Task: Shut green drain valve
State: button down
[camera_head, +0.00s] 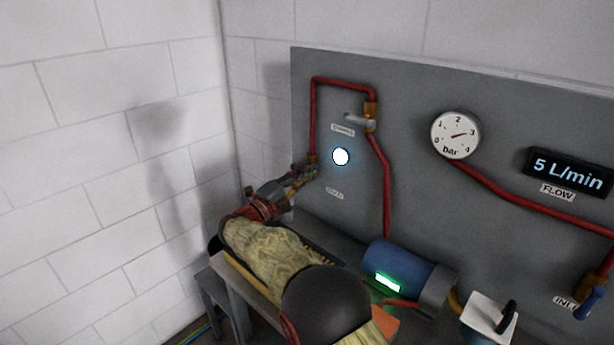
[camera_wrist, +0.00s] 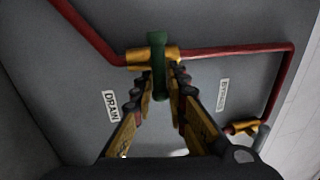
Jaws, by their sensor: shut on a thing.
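The green drain valve handle (camera_wrist: 158,48) shows in the wrist view on a brass valve body (camera_wrist: 136,57) set in a red pipe. The handle lies crosswise to the pipe there. My gripper (camera_wrist: 162,84) is shut on the green handle, with one finger on each side of it. The DRAIN label (camera_wrist: 110,106) is beside the left finger.
The grey panel (camera_head: 420,90) carries a bypass valve with a grey lever (camera_head: 358,122), a lit white lamp (camera_head: 341,156), a pressure gauge (camera_head: 456,134) near 3 bar and a flow display (camera_head: 568,170) reading 5 L/min. A blue cylinder (camera_head: 405,262) and a blue inlet lever (camera_head: 588,304) are right.

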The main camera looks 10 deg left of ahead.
jog(key=shift+f, duration=0.25)
jog(key=c, duration=2.2)
grip_release()
jog(key=o, duration=0.3)
jog(key=shift+r, duration=0.1)
jog(key=v, duration=1.2)
